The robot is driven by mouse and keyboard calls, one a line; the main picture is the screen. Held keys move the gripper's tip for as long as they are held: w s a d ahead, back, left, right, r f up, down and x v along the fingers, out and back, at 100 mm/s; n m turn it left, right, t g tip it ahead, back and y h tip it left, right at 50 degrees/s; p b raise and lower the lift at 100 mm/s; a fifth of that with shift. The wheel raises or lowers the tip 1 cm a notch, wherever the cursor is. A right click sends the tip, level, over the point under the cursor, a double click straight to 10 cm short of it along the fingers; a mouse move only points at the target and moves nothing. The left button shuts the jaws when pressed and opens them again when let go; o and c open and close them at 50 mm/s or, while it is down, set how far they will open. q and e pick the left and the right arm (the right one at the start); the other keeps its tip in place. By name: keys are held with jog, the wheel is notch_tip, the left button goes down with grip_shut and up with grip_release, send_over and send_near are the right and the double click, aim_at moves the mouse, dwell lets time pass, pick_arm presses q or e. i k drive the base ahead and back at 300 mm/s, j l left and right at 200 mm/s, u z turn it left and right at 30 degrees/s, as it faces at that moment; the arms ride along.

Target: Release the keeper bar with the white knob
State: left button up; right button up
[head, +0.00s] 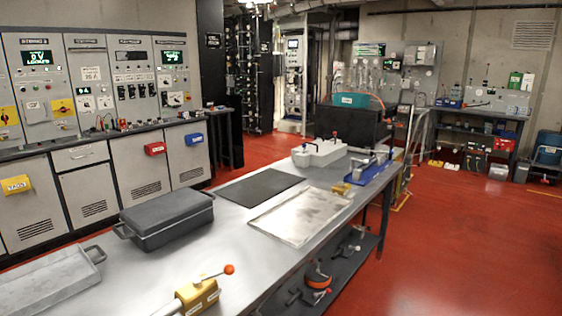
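I cannot pick out a keeper bar with a white knob for certain. A yellow clamp block (198,297) sits at the near edge of the bench, cut by the picture's bottom. It has a lever ending in an orange-red knob (229,269), and a pale rod reaches out to its left. A white case (319,154) with dark fittings on top stands at the far end of the bench. A blue fixture (366,173) with grey metal parts is to its right, with a small yellow block (341,188) beside it. Neither gripper is in view.
The steel bench (232,235) carries a lidded dark grey box (168,218), a grey tray (48,284), a black mat (262,187) and a flat metal sheet (301,215). Control cabinets (85,110) stand at the left. Red floor (460,240) is clear on the right.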

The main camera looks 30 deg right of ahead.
aim_at(366, 160)
jog(key=z, duration=1.4)
jog(key=i+l+z, duration=0.2)
jog(key=i, duration=0.9)
jog(key=j, duration=0.1)
